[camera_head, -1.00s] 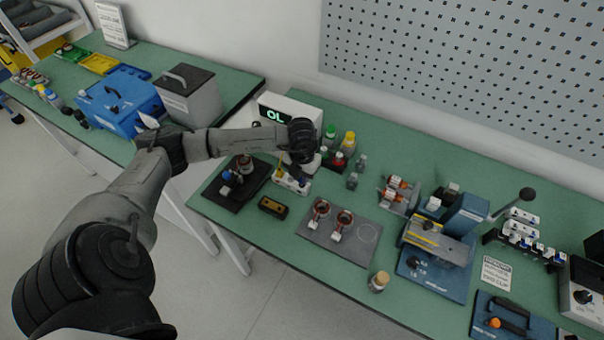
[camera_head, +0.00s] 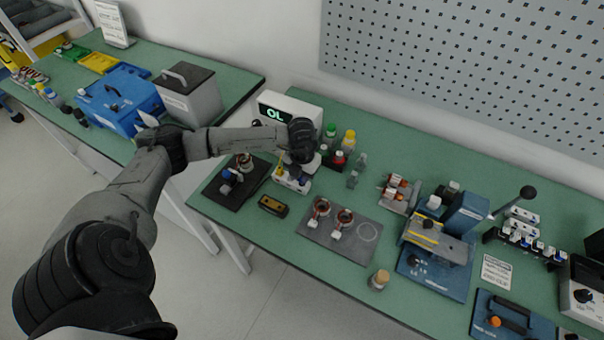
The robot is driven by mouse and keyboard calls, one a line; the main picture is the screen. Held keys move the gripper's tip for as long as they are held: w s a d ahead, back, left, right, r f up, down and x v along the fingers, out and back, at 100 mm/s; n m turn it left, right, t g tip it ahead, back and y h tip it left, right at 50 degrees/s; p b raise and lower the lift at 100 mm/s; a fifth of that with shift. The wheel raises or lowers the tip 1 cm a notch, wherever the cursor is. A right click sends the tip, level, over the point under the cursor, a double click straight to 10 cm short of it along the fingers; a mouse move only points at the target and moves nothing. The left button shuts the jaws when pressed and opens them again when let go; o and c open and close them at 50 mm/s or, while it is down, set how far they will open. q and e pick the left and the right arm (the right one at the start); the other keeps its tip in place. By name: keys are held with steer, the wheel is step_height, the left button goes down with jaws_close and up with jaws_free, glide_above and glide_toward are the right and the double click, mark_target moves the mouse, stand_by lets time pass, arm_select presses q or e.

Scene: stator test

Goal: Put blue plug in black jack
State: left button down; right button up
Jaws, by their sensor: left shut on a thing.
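My left gripper (camera_head: 297,170) reaches in from the left and points down over a small white block (camera_head: 289,183) in front of the meter. It is shut on the blue plug (camera_head: 296,173), of which only a small patch shows under the gripper. A yellow piece (camera_head: 281,170) stands at the left of the block. The meter (camera_head: 288,110) has a dark display reading "OL" in green. The gripper and wrist hide part of the block and the meter's front, and I cannot make out the black jack. My right gripper is not in view.
A black plate with a stator (camera_head: 243,161) lies left of the block. A black and yellow piece (camera_head: 272,206) lies in front. A grey mat (camera_head: 330,246) bears two copper-wound stators. Several capped bottles (camera_head: 348,140) stand right of the gripper. A blue press (camera_head: 440,240) stands further right.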

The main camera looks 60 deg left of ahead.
arm_select(q)
steer(key=shift+f, duration=0.35)
stand_by(0.6)
steer(key=shift+f+b, duration=0.25)
steer(key=shift+b, duration=0.05)
stand_by(0.4)
steer(key=shift+f, duration=0.3)
stand_by(0.3)
steer(key=c, duration=1)
jaws_free()
steer(key=shift+r, duration=0.1)
step_height(320, 180, up, 12)
steer(key=shift+p, duration=0.6)
steer(key=shift+r, duration=0.85)
